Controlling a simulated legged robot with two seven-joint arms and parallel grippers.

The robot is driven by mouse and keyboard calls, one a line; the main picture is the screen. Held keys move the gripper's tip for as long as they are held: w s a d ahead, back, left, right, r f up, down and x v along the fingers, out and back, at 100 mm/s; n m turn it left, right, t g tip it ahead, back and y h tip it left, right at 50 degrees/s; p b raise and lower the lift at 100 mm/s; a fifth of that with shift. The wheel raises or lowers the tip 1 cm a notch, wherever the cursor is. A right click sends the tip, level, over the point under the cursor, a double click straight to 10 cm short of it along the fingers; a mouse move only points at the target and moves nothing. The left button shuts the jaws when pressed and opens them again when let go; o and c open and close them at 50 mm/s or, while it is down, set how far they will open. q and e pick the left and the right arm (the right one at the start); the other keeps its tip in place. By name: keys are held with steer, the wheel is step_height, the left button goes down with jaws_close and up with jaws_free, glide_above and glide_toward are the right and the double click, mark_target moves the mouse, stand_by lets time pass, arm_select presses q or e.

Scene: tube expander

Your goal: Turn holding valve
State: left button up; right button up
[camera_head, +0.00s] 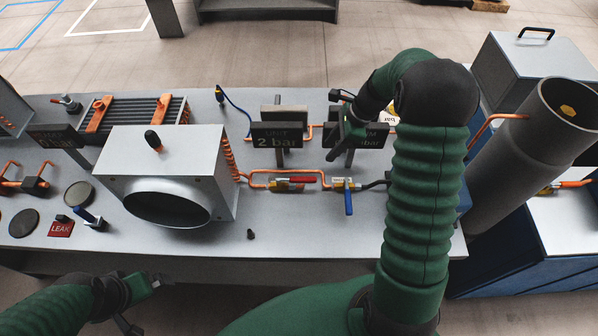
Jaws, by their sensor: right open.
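Two valves sit on copper pipes on the grey bench; I cannot tell which one is the holding valve. One has a red handle (302,180) lying along its pipe. The other has a blue handle (348,202) pointing toward the front edge. My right gripper (341,126) is open and empty above the bench, behind both valves and in front of a partly hidden dark sign. My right arm hides part of the bench to the right. My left gripper (146,303) is low at the front left, off the bench edge, with its fingers apart and nothing between them.
The grey bench (290,225) has free room in front of the valves. A "2 bar" sign (277,135) stands behind them. A grey box with a round opening (165,165) stands at left, near a red LEAK label (61,229). A large grey tube (520,160) stands at right.

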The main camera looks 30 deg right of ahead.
steer(key=p, duration=0.1)
glide_toward(306, 178)
steer(key=shift+a+f, duration=0.25)
steer(key=shift+a, duration=0.3)
steer(key=x, duration=0.4)
steer(key=p+x, duration=0.1)
steer(key=x, duration=0.1)
steer(key=shift+w+d+f, duration=0.2)
steer(key=shift+f, duration=0.7)
arm_select(q)
steer(key=shift+v, duration=1.05)
steer(key=shift+w+a, duration=0.15)
steer(key=shift+a, duration=0.05)
arm_select(e)
steer(key=shift+a, duration=0.1)
steer(key=shift+a+r, duration=0.1)
steer(key=shift+a, duration=0.05)
steer(key=c, duration=0.4)
jaws_close()
arm_select(q)
steer(key=shift+a, duration=0.25)
arm_select(e)
steer(key=shift+d, duration=0.2)
